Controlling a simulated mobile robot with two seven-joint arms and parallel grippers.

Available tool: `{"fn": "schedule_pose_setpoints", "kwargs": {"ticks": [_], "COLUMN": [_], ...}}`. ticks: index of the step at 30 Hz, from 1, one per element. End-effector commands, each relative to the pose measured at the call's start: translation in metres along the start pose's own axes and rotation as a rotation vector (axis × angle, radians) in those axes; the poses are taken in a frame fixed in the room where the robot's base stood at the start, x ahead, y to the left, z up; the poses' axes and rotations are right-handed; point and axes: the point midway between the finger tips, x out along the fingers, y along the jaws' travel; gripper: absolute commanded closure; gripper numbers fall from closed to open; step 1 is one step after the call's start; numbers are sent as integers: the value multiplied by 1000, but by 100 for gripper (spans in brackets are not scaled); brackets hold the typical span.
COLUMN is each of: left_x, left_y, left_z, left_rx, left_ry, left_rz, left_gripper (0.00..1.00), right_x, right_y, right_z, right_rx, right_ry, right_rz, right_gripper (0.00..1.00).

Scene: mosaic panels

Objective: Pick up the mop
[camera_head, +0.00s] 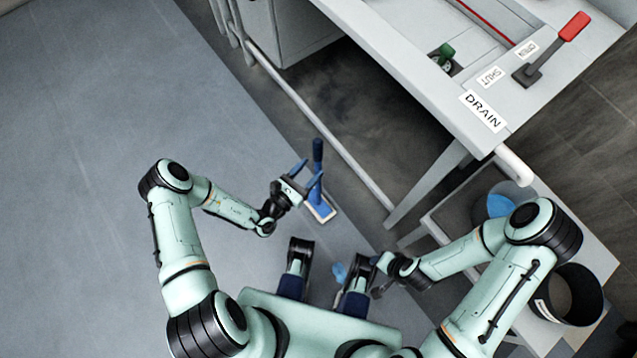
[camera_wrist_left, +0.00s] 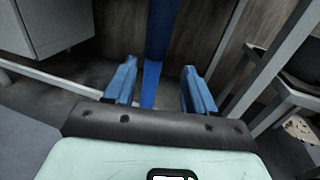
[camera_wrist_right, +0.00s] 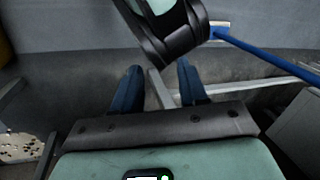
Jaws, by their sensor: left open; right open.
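The mop has a blue handle (camera_head: 318,158) that stands up from a flat blue-and-white head (camera_head: 322,210) on the grey floor. My left gripper (camera_head: 308,175) is open at the handle. In the left wrist view, the handle (camera_wrist_left: 157,50) runs between or just beyond the two spread blue fingers (camera_wrist_left: 160,86); I cannot tell whether they touch it. In the right wrist view, my right gripper (camera_wrist_right: 158,88) is open with nothing held, apart from the mop. The mop's handle (camera_wrist_right: 265,57) and head (camera_wrist_right: 219,31) show at the upper right there.
A workbench (camera_head: 385,45) with a DRAIN label (camera_head: 483,110) and a red-handled lever (camera_head: 573,27) stands at the upper right. Its low rail (camera_head: 320,125) runs beside the mop. A black bucket (camera_head: 570,296) stands at the lower right. The floor to the left is clear.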

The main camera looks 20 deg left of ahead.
Motion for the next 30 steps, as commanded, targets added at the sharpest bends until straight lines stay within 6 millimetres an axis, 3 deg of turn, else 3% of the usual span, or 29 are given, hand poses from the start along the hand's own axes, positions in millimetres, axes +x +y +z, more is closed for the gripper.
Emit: {"fn": "schedule_pose_setpoints", "kwargs": {"ticks": [11, 18, 26, 30], "left_x": [30, 65, 71, 70], "left_y": [3, 7, 7, 7], "left_z": [-2, -4, -2, -2], "left_rx": [2, 1, 0, 0], "left_ry": [0, -1, 1, 1], "left_rz": [-2, -3, -1, -1], "left_gripper": [45, 45, 45, 87], "right_x": [10, 23, 23, 23], "right_y": [4, 9, 9, 9], "right_z": [-14, -34, -37, -37], "right_rx": [3, 8, 8, 8], "right_ry": [37, 95, 104, 103], "right_rz": [2, 6, 6, 6], "right_gripper": [57, 57, 57, 57]}}
